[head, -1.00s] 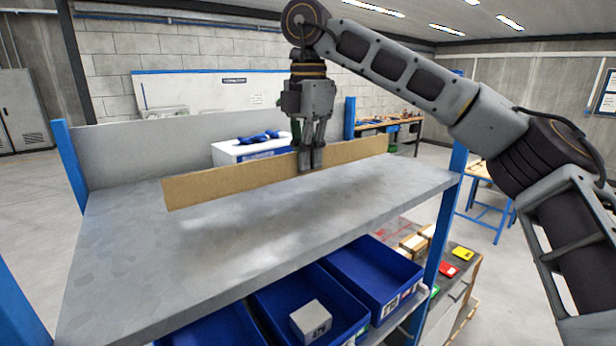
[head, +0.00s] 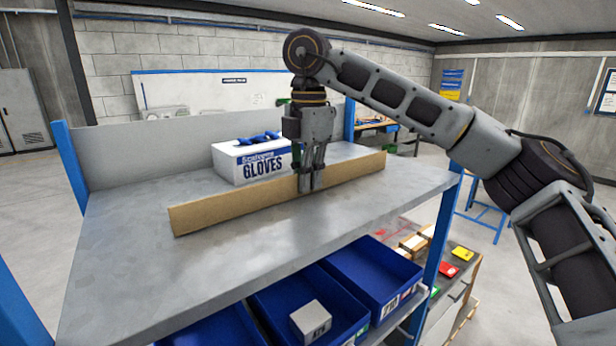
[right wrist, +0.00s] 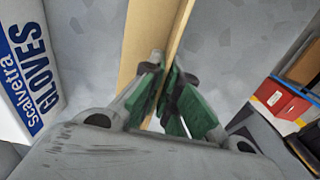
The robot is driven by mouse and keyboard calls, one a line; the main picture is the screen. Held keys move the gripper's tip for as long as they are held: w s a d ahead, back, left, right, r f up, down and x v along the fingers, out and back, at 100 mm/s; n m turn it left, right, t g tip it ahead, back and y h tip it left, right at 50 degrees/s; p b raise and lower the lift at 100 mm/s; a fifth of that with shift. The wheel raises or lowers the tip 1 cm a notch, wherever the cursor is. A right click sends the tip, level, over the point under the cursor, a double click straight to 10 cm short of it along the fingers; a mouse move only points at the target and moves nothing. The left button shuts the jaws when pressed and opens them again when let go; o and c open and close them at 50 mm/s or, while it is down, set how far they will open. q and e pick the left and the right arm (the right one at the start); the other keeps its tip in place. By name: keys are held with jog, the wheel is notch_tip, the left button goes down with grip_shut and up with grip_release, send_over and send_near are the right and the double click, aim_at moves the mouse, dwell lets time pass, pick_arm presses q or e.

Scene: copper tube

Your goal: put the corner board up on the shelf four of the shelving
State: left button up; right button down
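The corner board (head: 240,204) is a long tan strip on the top grey shelf (head: 150,270) of the shelving in the head view. It lies lengthwise across the shelf, standing on its edge, and appears to touch the surface. My right gripper (head: 311,188) comes down from above and is shut on the board right of its middle. In the right wrist view the green-padded fingers (right wrist: 163,95) close on both sides of the board (right wrist: 150,40). My left gripper is not in view.
A white glove box (head: 238,165) stands on the shelf just behind the board. Blue bins (head: 375,275) sit on the level below, one holding a grey box (head: 311,322). Blue posts (head: 68,165) rise at the shelf corners. The shelf's front part is clear.

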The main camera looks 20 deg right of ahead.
jog(key=shift+f, duration=0.1)
jog(key=c, duration=1.6)
grip_release()
jog(key=shift+c, duration=0.2)
notch_tip(320, 180, up, 12)
jog(key=shift+s, duration=0.1)
dwell(0.4)
